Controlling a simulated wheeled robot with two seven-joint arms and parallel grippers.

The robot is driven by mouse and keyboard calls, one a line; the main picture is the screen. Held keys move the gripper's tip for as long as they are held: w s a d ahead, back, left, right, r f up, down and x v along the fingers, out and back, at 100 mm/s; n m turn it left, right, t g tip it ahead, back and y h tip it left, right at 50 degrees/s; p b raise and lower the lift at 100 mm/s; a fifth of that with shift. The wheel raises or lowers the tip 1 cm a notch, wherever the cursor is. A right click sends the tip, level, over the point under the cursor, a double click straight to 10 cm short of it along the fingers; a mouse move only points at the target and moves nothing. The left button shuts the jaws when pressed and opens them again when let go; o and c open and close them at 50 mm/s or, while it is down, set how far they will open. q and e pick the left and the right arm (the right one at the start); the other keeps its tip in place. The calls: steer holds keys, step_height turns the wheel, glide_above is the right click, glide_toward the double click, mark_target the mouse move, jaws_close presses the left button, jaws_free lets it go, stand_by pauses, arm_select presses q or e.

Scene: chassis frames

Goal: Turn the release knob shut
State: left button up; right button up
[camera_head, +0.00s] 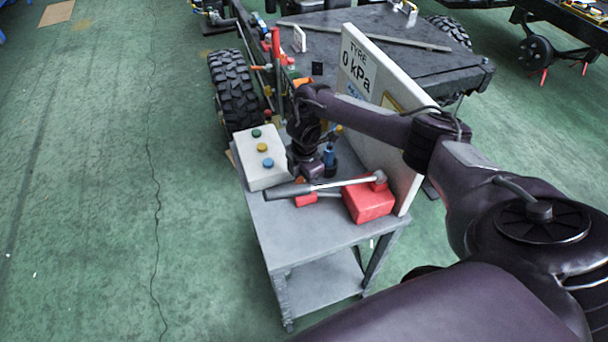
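My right arm reaches in from the right over a grey cart. Its gripper (308,176) points down near the cart top, between the pale button box and the white board. Its fingertips are small and partly hidden, so I cannot tell whether it is open or shut. A blue fitting with a dark base (329,157) stands just right of the gripper. A small yellow-orange part (338,130) shows behind it, against the board. I cannot tell which of these parts is the release knob; my arm hides part of this area. My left gripper is not in view.
The grey cart (305,238) carries a pale box (262,178) with green, yellow and blue buttons, a red block (368,203) and a long-handled tool (335,184). A white board (358,60) reads "TYRE 0 kPa". A wheeled chassis (390,55) stands behind. Green floor is clear at left.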

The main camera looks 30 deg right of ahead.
mark_target(303, 181)
stand_by(0.4)
steer(key=o, duration=1)
steer(key=shift+c, duration=0.2)
steer(key=shift+r, duration=0.1)
steer(key=shift+r, duration=0.3)
step_height(303, 181, up, 7)
steer(key=shift+r+p, duration=0.1)
steer(key=shift+p, duration=0.65)
steer(key=shift+a, duration=0.1)
